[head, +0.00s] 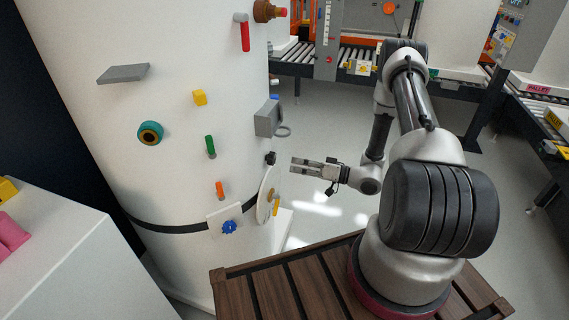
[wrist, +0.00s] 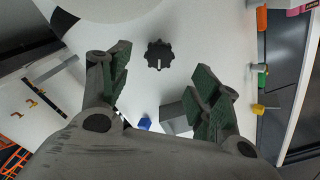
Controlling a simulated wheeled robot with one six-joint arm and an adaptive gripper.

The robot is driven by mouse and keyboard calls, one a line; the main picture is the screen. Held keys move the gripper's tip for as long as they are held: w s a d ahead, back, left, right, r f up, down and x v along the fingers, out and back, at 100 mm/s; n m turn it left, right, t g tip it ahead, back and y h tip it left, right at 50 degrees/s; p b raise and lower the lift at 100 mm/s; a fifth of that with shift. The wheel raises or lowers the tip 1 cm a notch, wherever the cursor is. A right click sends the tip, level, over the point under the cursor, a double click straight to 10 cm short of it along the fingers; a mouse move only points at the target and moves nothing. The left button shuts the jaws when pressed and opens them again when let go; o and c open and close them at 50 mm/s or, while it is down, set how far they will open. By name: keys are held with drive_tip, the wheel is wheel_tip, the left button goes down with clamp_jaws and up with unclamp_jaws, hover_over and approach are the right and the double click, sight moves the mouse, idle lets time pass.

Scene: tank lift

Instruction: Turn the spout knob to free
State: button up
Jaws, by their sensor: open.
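A black lobed knob (wrist: 159,55) with a pale slot mark is on the white tank wall, ahead of my gripper in the wrist view. It shows small and side-on in the head view (head: 270,158). No label marks it as the spout knob. A blue lobed knob (head: 229,227) sits on a white plate low on the tank, and a blue piece (wrist: 144,123) shows in the wrist view. My gripper (head: 293,165) is open and empty, with a gap to the black knob. In the wrist view its fingers (wrist: 160,72) stand either side of the knob, nearer the camera.
The white tank (head: 180,60) carries a grey box (head: 267,119), a white disc (head: 264,197), a green handle (head: 210,146), an orange handle (head: 220,190) and a teal ring knob (head: 150,133). A slatted wooden platform (head: 300,285) lies below my arm.

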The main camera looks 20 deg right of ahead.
drive_tip(key=shift+v, duration=1.5)
